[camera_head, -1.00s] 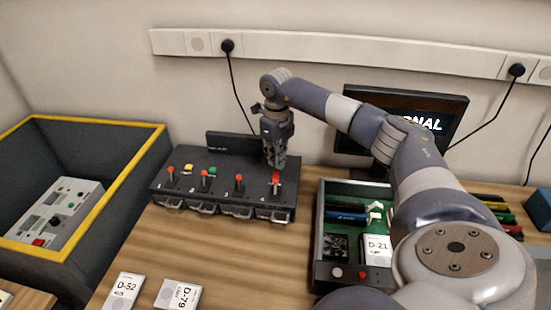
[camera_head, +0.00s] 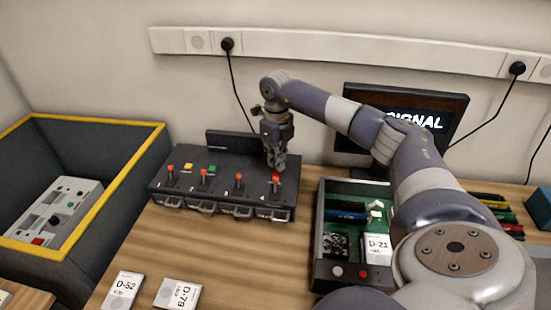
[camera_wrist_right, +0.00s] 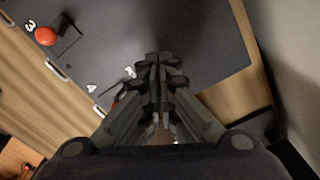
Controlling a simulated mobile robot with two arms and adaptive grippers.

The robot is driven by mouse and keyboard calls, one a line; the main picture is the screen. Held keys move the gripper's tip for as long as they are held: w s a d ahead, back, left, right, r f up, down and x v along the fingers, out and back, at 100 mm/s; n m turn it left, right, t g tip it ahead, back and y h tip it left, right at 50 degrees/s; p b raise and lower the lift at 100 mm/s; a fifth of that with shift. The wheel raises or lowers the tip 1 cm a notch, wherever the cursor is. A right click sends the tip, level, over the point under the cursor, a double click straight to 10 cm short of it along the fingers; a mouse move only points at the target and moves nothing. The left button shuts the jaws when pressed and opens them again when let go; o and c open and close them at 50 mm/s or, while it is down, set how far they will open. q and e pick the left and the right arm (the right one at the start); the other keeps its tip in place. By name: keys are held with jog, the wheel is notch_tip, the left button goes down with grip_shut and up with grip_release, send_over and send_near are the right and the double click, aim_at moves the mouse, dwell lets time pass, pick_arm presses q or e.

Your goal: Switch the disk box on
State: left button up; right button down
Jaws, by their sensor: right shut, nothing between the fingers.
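A black box (camera_head: 221,205) stands on the table with a row of red-knobbed levers numbered 1 to 4, a yellow button (camera_head: 188,167) and a green button (camera_head: 212,170). Lever 4's red knob (camera_head: 276,176) is just below my right gripper (camera_head: 279,168). My right gripper is shut and empty, pointing down; I cannot tell whether it touches the lever. In the right wrist view the closed fingers (camera_wrist_right: 158,62) hide most of lever 4, while lever 3's knob (camera_wrist_right: 45,36) shows clear. I cannot read which box is labelled as the disk box. My left gripper is out of view.
A green-lined tray (camera_head: 321,225) with disk D-21 (camera_head: 377,248) stands right of the box. Disks D-52 (camera_head: 123,290) and D-79 (camera_head: 178,293) lie in front. A yellow-rimmed bin (camera_head: 110,197) is at left. A monitor (camera_head: 455,103) stands behind my right arm.

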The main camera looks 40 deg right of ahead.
aim_at(276, 172)
jog(key=shift+f+b, duration=0.6)
jog(key=shift+f, duration=0.5)
dwell(0.9)
jog(key=shift+r, duration=0.2)
notch_tip(276, 172, up, 7)
jog(key=p, duration=0.6)
jog(key=shift+f, duration=0.1)
dwell(0.4)
